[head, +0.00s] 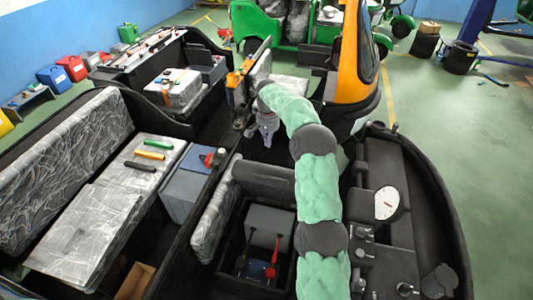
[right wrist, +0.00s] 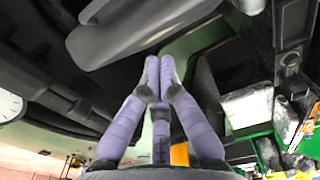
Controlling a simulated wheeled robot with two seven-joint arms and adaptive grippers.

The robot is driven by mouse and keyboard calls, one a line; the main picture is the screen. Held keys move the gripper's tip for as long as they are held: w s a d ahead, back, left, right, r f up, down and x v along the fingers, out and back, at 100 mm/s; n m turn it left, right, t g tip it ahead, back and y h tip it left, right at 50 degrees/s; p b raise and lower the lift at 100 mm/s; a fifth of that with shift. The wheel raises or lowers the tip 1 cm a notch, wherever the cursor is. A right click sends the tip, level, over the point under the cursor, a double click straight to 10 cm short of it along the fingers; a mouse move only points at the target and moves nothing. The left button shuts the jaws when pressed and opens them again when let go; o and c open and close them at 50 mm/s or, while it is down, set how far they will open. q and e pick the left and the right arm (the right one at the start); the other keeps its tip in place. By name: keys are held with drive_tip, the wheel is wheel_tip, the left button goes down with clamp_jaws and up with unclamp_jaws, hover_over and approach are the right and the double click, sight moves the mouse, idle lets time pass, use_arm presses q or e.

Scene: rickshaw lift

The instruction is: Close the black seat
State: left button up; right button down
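The open driver's seat compartment (head: 258,225) is in the lower middle of the head view, with a grey box and red-handled parts inside. A patterned grey cushion panel (head: 213,222) stands tilted up along its left side. A black padded part (head: 262,178) lies across its far end; I cannot tell which of these is the black seat. My right gripper (head: 267,134) is beyond the black part, apart from the compartment. In the right wrist view its purple fingers (right wrist: 159,75) are together, with nothing seen between them. My left gripper is out of view.
The black dashboard (head: 385,210) with a white gauge lies right of my arm. The orange-framed door (head: 352,70) is at the upper right. A patterned bench (head: 110,195) with screwdriver-like tools and a grey box (head: 187,185) are at the left.

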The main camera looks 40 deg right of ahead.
drive_tip(key=p, duration=0.2)
hover_over(266, 168)
drive_tip(key=d, duration=0.1)
wheel_tip(266, 168, down, 9)
drive_tip(key=shift+d+r, duration=0.15)
drive_tip(key=shift+s+a+f, duration=0.6)
drive_tip(key=shift+a, duration=0.2)
drive_tip(key=shift+s+a+f+p, duration=0.4)
drive_tip(key=shift+s+a, duration=0.15)
drive_tip(key=shift+a, duration=0.2)
drive_tip(key=shift+s, duration=0.1)
